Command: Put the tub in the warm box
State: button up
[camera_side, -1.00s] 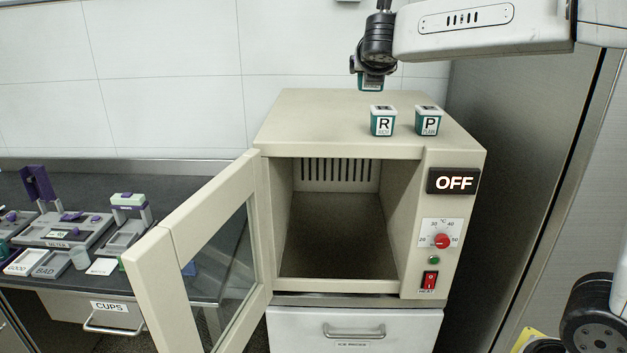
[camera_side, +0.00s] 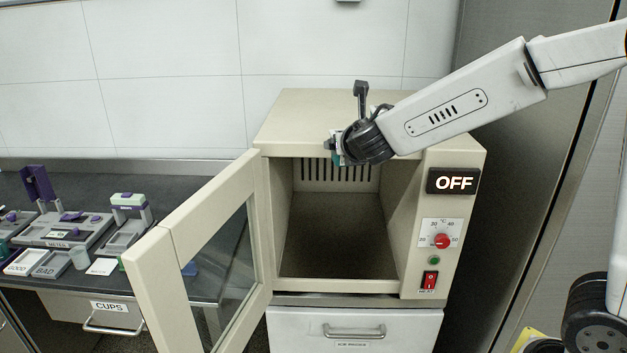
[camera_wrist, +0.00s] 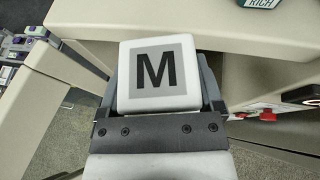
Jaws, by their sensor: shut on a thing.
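My gripper (camera_side: 338,148) is shut on a tub, whose white face with a black M (camera_wrist: 159,77) fills the middle of the wrist view. In the side view only a small green part of this tub (camera_side: 337,159) shows beside my gripper, at the upper front edge of the warm box opening. The warm box (camera_side: 295,118) is beige, and its door (camera_side: 155,262) stands open to the left. Its chamber (camera_side: 335,235) looks empty. The display (camera_side: 453,181) reads OFF.
A tub marked RICH (camera_wrist: 260,3) shows at the top of the wrist view, on the box top. My arm hides the box top's right part in the side view. A dark bench (camera_side: 100,185) with devices and trays stands left. A drawer (camera_side: 352,325) lies below the box.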

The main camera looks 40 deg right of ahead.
notch_tip(320, 180, down, 11)
jog(key=s+a+n+y, duration=0.1)
jog(key=a+n+y, duration=0.1)
jog(key=w+d+f+m+g+h, duration=0.1)
jog(key=d+f+m+h, duration=0.3)
jog(key=d+f, duration=0.9)
notch_tip(320, 180, down, 3)
jog(key=shift+w+f+m+g, duration=0.2)
jog(key=shift+w+m+g, duration=0.1)
jog(key=shift+g, duration=0.1)
jog(key=shift+d, duration=0.1)
jog(key=w+d+f, duration=0.1)
jog(key=w+f, duration=0.1)
jog(key=w, duration=0.2)
jog(key=w+d+f, duration=0.1)
jog(key=w+f, duration=0.2)
jog(key=w, duration=0.1)
jog(key=w+d+f, duration=0.1)
jog(key=w+f, duration=0.2)
jog(key=shift+w+d, duration=0.1)
jog(key=shift+w, duration=0.3)
jog(key=shift+w+d+f, duration=0.15)
jog(key=shift+w+f, duration=0.5)
jog(key=shift+f, duration=0.1)
